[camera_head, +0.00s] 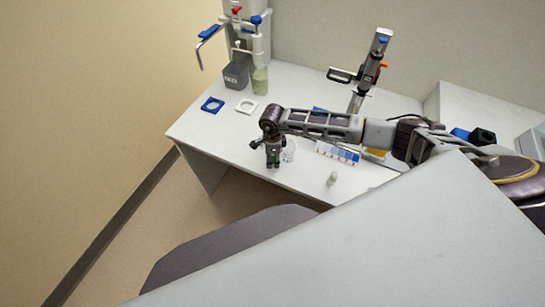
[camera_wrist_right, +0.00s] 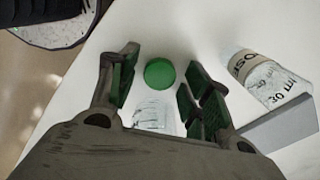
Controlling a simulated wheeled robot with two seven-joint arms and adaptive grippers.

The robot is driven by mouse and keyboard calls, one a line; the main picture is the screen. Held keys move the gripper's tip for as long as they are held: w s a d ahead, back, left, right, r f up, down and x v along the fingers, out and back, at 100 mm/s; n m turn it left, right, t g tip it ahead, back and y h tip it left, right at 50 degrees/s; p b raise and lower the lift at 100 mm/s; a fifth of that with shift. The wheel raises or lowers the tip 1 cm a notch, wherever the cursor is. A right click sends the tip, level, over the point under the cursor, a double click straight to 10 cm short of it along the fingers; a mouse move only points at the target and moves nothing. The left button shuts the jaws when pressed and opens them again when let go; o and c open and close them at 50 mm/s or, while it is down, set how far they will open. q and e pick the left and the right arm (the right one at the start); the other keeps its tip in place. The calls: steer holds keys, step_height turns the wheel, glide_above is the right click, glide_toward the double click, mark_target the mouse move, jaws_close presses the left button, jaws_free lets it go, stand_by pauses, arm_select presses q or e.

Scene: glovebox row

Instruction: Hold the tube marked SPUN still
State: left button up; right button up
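My right gripper (camera_head: 273,163) is at the front edge of the white bench, pointing down. In the right wrist view my right gripper (camera_wrist_right: 160,88) has its two green-padded fingers apart. A clear tube with a green cap (camera_wrist_right: 160,73) is in the gap between them, and bench surface shows between the cap and the fingers. The tube's lower part is partly hidden by the gripper body. No marking can be read on it, so I cannot tell whether it says SPUN. My left gripper is not in view.
A clear labelled bottle (camera_wrist_right: 265,80) is right of the fingers, beside a grey block (camera_wrist_right: 282,125). A small pale vial (camera_head: 332,179) stands near the front edge. A blue-and-white strip (camera_head: 338,152) lies under my arm. Blue (camera_head: 212,105) and white (camera_head: 247,106) frames lie at left.

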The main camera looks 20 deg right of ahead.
mark_target(273, 159)
steer(key=shift+r, duration=0.2)
step_height(273, 159, up, 12)
steer(key=shift+b, duration=0.35)
stand_by(0.5)
steer(key=shift+f, duration=0.15)
stand_by(0.6)
